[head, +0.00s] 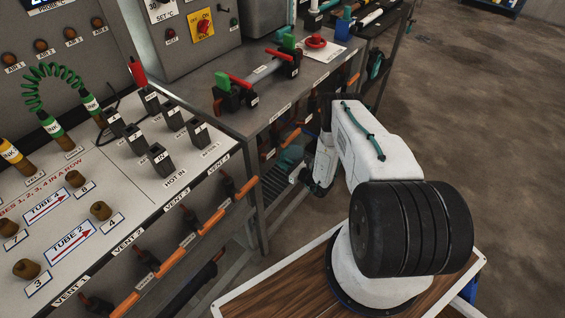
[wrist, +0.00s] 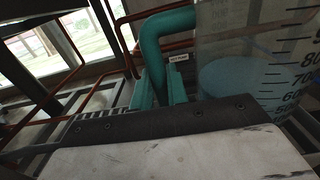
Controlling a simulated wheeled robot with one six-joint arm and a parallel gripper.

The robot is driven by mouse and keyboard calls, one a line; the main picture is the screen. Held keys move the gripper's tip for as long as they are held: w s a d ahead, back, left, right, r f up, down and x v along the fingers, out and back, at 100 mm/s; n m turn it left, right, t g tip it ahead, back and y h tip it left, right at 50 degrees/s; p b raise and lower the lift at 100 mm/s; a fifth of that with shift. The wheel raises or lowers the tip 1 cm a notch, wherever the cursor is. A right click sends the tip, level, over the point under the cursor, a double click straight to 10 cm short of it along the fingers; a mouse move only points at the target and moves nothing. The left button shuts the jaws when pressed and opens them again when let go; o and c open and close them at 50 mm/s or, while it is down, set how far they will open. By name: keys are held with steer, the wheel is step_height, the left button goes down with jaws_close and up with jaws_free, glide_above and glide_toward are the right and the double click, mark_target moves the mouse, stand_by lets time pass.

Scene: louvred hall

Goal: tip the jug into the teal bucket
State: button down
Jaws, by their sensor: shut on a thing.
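The jug (wrist: 235,45) is clear, with dark scale marks and pale blue liquid inside, at the upper right of the wrist view. Its scale and liquid line look slanted there. Its teal handle (wrist: 152,55) curves down to my gripper (wrist: 160,95), which is shut on it; the fingertips are mostly hidden by the dark edge of my wrist. In the head view my gripper (head: 308,175) is low beside the bench, partly hidden by my arm, with some teal near it. I cannot make out the teal bucket with certainty in either view.
A grey bench (head: 235,105) with clamps and a red-topped item stands beside my arm. A panel (head: 110,170) with hoses, switches and orange-handled vents fills the left. Red-brown rails (wrist: 120,30) are close behind the jug. Open floor (head: 480,110) lies to the right.

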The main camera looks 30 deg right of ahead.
mark_target(283, 155)
steer(key=shift+r, duration=0.1)
stand_by(0.5)
steer(key=shift+r, duration=1.95)
